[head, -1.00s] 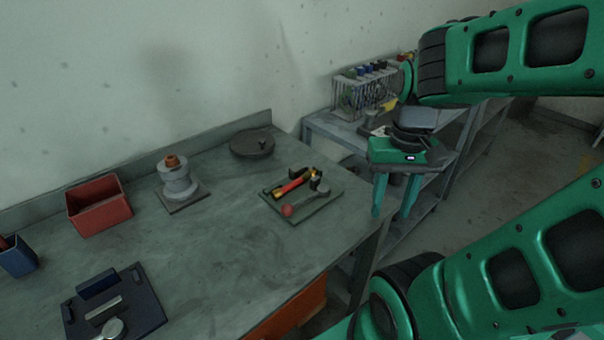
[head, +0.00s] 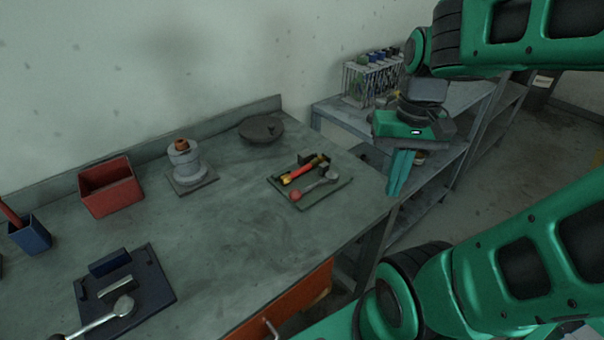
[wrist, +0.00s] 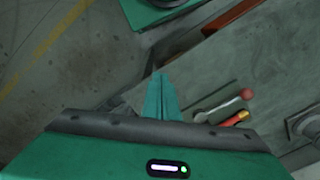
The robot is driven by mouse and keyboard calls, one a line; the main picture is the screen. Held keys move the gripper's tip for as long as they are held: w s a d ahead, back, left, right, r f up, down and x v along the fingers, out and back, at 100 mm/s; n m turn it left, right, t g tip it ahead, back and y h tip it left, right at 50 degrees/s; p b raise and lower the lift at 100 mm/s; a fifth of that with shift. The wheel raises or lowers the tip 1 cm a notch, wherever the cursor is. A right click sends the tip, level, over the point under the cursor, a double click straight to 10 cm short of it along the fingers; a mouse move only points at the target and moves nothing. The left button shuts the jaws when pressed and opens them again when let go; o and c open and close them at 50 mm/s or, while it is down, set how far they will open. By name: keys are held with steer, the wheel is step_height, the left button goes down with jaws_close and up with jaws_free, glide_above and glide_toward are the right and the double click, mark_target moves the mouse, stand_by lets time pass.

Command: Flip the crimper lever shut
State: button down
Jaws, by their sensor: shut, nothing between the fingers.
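The crimper appears to be the fixture on a flat grey-green plate (head: 335,192) at the right end of the bench. Its lever (head: 314,188) has a red ball knob (head: 295,195) and lies low across the plate, knob toward the front left. A red and yellow piece (head: 303,170) lies beside the lever. The wrist view also shows the red knob (wrist: 246,94) and the red and yellow piece (wrist: 237,118). My gripper (head: 395,190) is shut and empty, its fingers pointing down to the right of the plate, apart from the lever. The wrist view shows the fingers (wrist: 160,95) together.
A grey valve with an orange top (head: 184,160), a red bin (head: 110,187) and a round dark disc (head: 261,129) stand along the back of the bench. A dark blue plate with a metal-handled lever (head: 127,290) lies front left. A shelf with a tube rack (head: 370,82) stands behind my gripper.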

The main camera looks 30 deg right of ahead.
steer(key=w+a+r+g, duration=0.1)
steer(key=w+a+r, duration=0.1)
steer(key=w+a, duration=0.2)
steer(key=w+a+r+n+g, duration=0.1)
steer(key=w+a, duration=0.3)
steer(key=w, duration=0.7)
steer(key=w+a+r+g, duration=0.1)
steer(key=w+a+r, duration=0.2)
steer(key=w, duration=0.4)
steer(key=shift+w+a+r+n+y, duration=0.2)
steer(key=shift+a+r+n+y, duration=0.05)
steer(key=shift+a+n+y, duration=0.15)
glide_toward(315, 184)
steer(key=w+a+f, duration=0.1)
steer(key=f, duration=0.1)
steer(key=w+a+f, duration=0.2)
steer(key=shift+w+a+f, duration=0.15)
steer(key=shift+a+f, duration=0.15)
steer(key=shift+f, duration=0.05)
steer(key=s, duration=0.1)
steer(key=s+a+f, duration=0.1)
steer(key=shift+s+a, duration=0.1)
steer(key=shift+s, duration=0.25)
steer(key=shift+s+a+f, duration=0.2)
steer(key=shift+s, duration=0.3)
steer(key=shift+s+a, duration=0.1)
steer(key=shift+a, duration=0.05)
